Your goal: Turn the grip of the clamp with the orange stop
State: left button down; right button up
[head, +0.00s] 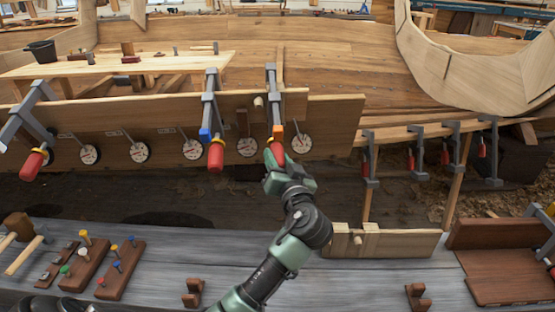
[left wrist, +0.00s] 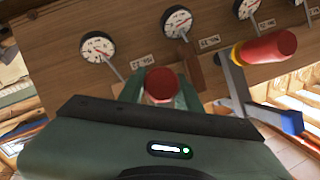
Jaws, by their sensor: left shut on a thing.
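The clamp with the orange stop (head: 277,130) is a grey bar clamp hooked over the top of the wooden plank, right of the middle clamp. Its red grip (head: 277,152) hangs below the stop, partly hidden by my left gripper (head: 275,168). In the left wrist view the round end of the red grip (left wrist: 160,84) sits between the two green fingers of my left gripper (left wrist: 160,92), which is shut on it. The orange stop is hidden in that view. My right gripper is not in view.
Beside it is a clamp with a blue stop (head: 206,134) and red grip (head: 216,157); both also show in the left wrist view. Several round dials (head: 192,149) line the plank (head: 330,120). A grey bench (head: 180,250) holds wooden blocks with coloured pegs (head: 122,265).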

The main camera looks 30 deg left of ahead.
aim_at(281, 166)
pick_arm(q)
jog(key=shift+r, duration=0.1)
jog(key=c, duration=1)
grip_release()
jog(key=shift+o, duration=0.2)
jog(key=shift+s+d, duration=0.25)
jog(key=shift+d, duration=0.05)
jog(key=v, duration=0.7)
